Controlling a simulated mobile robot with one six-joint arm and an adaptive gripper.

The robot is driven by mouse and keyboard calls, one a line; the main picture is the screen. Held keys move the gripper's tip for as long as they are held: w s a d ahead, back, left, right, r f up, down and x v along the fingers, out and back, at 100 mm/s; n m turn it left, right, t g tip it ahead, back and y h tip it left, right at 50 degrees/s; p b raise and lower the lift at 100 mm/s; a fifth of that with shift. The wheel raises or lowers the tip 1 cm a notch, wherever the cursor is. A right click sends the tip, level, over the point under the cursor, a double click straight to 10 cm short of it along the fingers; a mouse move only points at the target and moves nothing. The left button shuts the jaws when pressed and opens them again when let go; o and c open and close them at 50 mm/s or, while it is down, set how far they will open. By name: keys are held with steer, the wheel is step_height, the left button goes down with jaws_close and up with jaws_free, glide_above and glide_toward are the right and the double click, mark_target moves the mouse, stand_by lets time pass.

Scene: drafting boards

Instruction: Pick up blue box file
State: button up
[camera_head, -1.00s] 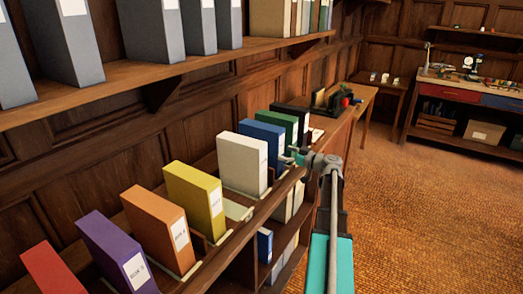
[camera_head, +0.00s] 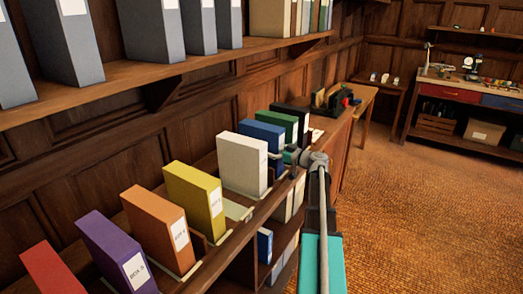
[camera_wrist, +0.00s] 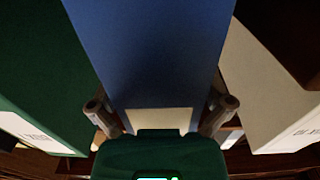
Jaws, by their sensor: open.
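The blue box file (camera_head: 262,136) stands upright on the cabinet top, between a white file (camera_head: 241,163) and a green file (camera_head: 291,124). In the wrist view the blue file (camera_wrist: 150,55) fills the middle, with its pale label at the near end. My gripper (camera_head: 281,156) is at the file's near end, partly hidden in the head view by the white file. In the wrist view my gripper (camera_wrist: 163,112) is open, with one finger on each side of the blue file's near end. I cannot tell whether the fingers touch it.
The green file (camera_wrist: 35,85) and white file (camera_wrist: 262,95) stand close on either side. Yellow (camera_head: 194,200), orange (camera_head: 156,227), purple (camera_head: 116,252) and red files line the near cabinet top. A wall shelf (camera_head: 150,80) with grey files runs above.

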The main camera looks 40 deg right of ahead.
mark_target(282, 133)
steer(key=c, duration=1.2)
steer(key=shift+o, duration=0.2)
steer(key=shift+r, duration=0.2)
steer(key=shift+r+p, duration=0.95)
steer(key=shift+p, duration=0.2)
steer(key=s+r+p, duration=0.1)
steer(key=r+p, duration=0.1)
steer(key=s+r+p, duration=0.4)
steer(key=r+p, duration=0.1)
steer(key=s+r+p, duration=0.3)
steer(key=s, duration=0.6)
steer(key=shift+r+p, duration=0.35)
steer(key=shift+r, duration=0.05)
